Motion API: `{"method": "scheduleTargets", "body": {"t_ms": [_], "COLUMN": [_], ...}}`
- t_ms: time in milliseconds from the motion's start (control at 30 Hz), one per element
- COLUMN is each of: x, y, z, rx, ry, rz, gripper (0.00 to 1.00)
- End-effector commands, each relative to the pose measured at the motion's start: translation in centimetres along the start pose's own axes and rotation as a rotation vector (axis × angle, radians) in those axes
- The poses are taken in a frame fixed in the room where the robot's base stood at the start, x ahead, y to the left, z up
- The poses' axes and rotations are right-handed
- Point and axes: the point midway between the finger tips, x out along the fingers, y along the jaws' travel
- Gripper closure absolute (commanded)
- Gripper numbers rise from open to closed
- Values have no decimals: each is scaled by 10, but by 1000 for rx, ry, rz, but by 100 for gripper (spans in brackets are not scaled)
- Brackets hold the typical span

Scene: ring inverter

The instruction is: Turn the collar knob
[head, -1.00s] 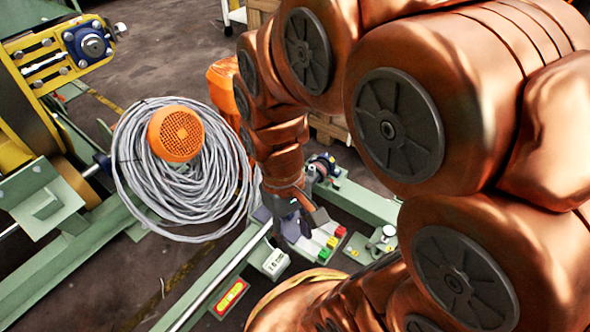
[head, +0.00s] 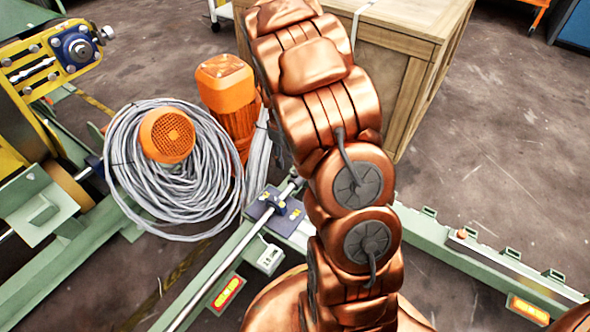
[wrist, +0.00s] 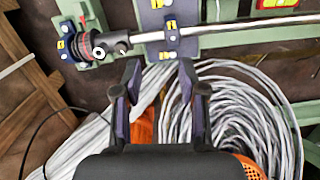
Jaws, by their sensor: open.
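The likely collar knob, a ribbed dark and reddish collar (wrist: 86,46) with a small dark knob (wrist: 118,46) beside it, sits at the left end of a steel rod (wrist: 225,31) in the wrist view. It stands on a green and blue mount at the upper left. My gripper (wrist: 158,82) is open and empty, with both fingers pointing up the picture. The collar lies ahead of and left of the fingertips, apart from them. In the head view the rod (head: 215,282) shows, but my arm hides the collar, and I cannot make out my gripper there.
A blue bearing block (wrist: 165,28) carries the rod near the collar. A grey cable coil (wrist: 235,110) and an orange motor (head: 226,85) lie close by. A wooden crate (head: 400,85) stands behind my arm. Green frame rails (head: 470,255) run right.

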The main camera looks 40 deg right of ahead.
Motion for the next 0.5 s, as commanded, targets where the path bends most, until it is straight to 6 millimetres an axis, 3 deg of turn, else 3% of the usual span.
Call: {"method": "scheduleTargets", "body": {"t_ms": [233, 500], "x": [53, 88], "y": [55, 83], "z": [-27, -40], "rx": [-82, -142], "ry": [40, 71], "rz": [14, 25], "gripper": [59, 59]}}
